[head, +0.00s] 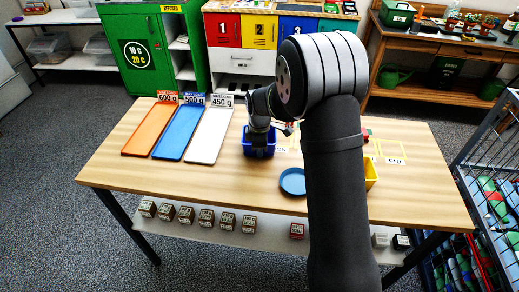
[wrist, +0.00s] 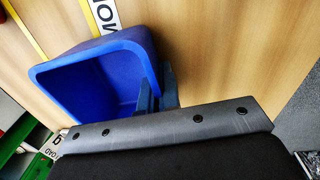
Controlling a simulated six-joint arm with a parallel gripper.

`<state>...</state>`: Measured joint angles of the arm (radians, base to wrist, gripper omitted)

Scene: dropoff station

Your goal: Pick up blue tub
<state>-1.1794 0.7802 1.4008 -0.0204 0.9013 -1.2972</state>
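The blue tub (head: 259,146) is at the middle of the wooden table in the head view, below my gripper (head: 262,127). In the wrist view the open-topped, empty-looking blue tub (wrist: 95,75) lies to the left of the fingers. My gripper (wrist: 158,92) has one finger inside the tub and one outside, close against the two faces of its wall, and looks shut on that wall. Whether the tub's base touches the table is hard to tell.
Orange (head: 150,128), blue (head: 179,132) and white (head: 208,136) trays lie on the table's left. A round blue dish (head: 292,181) is right of the tub. A yellow container (head: 371,174) is partly hidden by my arm. The front-left tabletop is clear.

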